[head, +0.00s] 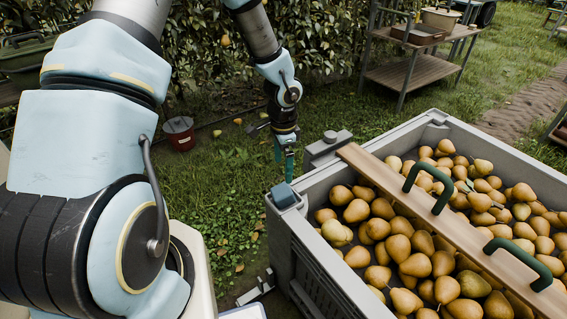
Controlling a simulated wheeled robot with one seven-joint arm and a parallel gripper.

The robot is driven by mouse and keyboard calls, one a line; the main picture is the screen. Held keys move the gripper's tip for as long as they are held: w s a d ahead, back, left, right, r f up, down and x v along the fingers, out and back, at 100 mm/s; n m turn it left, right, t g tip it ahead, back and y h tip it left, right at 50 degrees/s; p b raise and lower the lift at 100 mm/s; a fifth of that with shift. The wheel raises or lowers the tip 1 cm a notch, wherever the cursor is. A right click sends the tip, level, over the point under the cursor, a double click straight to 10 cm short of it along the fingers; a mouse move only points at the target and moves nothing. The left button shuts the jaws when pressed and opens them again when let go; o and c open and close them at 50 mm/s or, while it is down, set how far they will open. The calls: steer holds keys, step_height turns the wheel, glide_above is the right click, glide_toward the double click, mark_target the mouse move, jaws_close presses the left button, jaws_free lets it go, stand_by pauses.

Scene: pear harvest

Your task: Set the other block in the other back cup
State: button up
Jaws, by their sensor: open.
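A blue-grey block (284,195) sits at the near left corner of the grey crate (330,284), on or in the corner fitting; the picture is too small to tell which. My gripper (284,167) hangs just above this block, pointing down. Its teal fingers are open, and a small gap seems to lie between the fingertips and the block. The crate's far corner (437,116) shows a pale fitting, but I cannot make out whether it is a cup or holds anything. No other block can be clearly made out.
Pears (415,264) fill the crate. A wooden board (438,214) with green handles lies across it. A red bucket (180,134) and shelf (420,70) stand behind. Grass left of the crate is mostly clear.

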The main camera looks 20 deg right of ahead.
mark_target(283, 189)
step_height(283, 189, down, 11)
steer(key=shift+r+p, duration=0.1)
steer(key=shift+p, duration=0.2)
stand_by(0.4)
steer(key=shift+a, duration=0.1)
steer(key=c, duration=1.2)
